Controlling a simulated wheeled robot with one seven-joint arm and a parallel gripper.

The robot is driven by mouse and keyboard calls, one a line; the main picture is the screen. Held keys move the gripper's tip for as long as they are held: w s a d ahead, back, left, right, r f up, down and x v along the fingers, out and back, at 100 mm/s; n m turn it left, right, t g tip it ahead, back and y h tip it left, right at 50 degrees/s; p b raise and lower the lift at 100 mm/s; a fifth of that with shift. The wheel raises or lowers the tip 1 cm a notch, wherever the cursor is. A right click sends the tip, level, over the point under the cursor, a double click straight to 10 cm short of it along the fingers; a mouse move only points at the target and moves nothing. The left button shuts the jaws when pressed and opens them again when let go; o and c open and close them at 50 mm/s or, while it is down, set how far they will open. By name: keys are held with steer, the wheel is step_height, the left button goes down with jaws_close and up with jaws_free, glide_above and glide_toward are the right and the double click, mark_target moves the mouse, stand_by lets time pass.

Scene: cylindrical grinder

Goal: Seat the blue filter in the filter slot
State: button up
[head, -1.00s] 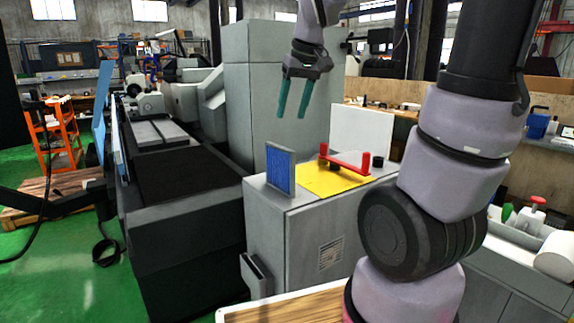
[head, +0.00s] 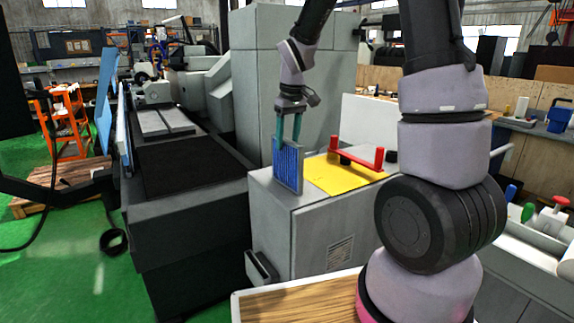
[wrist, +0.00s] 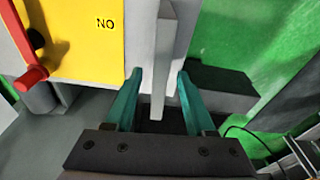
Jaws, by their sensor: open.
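The blue filter (head: 287,166), a blue panel in a grey frame, stands upright on the left edge of the grey cabinet's top. In the wrist view its grey frame (wrist: 162,60) shows edge-on as a narrow bar. My gripper (head: 287,141) is above the filter, pointing down, with its teal fingers at the frame's top edge. In the wrist view my gripper (wrist: 158,75) is open, with the bar between its fingers and gaps visible on both sides. A grey open-topped holder (head: 260,268), which looks like the filter slot, is low on the cabinet's side and appears empty.
A yellow plate (head: 335,177) and a red handle bar (head: 362,160) lie right of the filter on the cabinet (head: 310,240). A white panel (head: 375,125) stands behind. The dark machine bed (head: 190,172) is to the left. A wooden-topped table (head: 300,303) is in front.

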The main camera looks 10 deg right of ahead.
mark_target(286, 151)
steer(key=f, duration=0.4)
steer(key=shift+w+a+f, duration=0.15)
steer(key=shift+w, duration=0.25)
jaws_close()
